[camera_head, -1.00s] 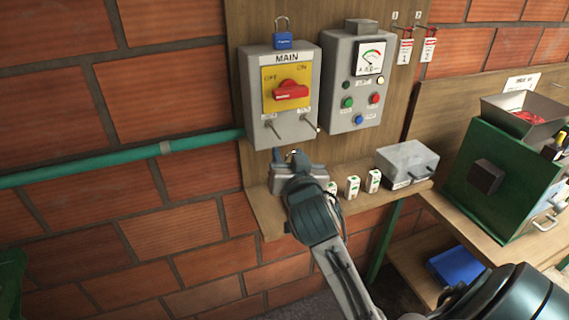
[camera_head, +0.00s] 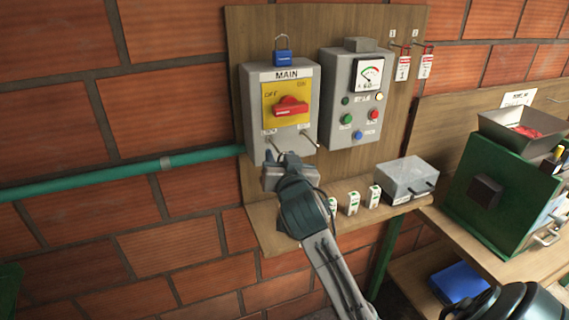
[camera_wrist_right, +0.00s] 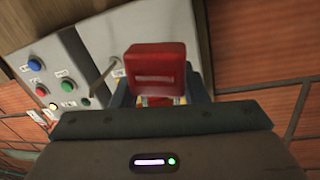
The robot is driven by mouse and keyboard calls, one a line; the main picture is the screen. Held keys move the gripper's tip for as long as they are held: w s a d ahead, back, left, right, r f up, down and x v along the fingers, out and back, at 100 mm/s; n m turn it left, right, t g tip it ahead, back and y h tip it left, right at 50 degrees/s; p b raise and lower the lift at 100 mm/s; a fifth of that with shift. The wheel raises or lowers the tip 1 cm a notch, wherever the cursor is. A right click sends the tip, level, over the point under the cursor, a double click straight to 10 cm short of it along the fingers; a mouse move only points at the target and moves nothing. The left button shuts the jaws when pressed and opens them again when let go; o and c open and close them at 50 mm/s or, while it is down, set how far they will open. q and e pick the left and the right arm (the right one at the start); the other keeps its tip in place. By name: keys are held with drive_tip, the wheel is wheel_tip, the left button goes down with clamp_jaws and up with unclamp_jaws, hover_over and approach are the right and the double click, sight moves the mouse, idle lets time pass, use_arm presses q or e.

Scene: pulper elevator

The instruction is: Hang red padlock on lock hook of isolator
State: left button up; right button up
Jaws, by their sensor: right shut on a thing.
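The isolator (camera_head: 252,110) is a grey box marked MAIN, with a yellow plate and a red knob (camera_head: 291,107). Two thin pegs stick out low on its front, the left one (camera_head: 275,143) by a label that seems to read LOCK. My right gripper (camera_head: 282,162) is just below the isolator's bottom edge, close under the left peg. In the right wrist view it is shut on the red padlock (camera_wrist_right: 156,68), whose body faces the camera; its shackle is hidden. A peg (camera_wrist_right: 103,72) shows left of the padlock, apart from it in the picture. My left gripper is not in view.
White-green blocks (camera_head: 353,204) and a grey box (camera_head: 407,178) sit on the wooden shelf (camera_head: 275,240) below.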

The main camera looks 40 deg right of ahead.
drive_tip(key=shift+x, duration=0.9)
drive_tip(key=shift+w+f+b, duration=0.15)
drive_tip(key=shift+w+b, duration=0.35)
drive_tip(key=shift+w, duration=0.2)
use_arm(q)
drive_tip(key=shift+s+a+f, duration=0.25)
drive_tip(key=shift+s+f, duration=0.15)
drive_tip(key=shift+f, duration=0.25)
use_arm(e)
drive_tip(key=shift+w+d+f, duration=0.2)
drive_tip(key=shift+w+f, duration=0.2)
drive_tip(key=shift+w, duration=0.3)
drive_tip(key=o, duration=1.2)
drive_tip(key=shift+f, duration=0.1)
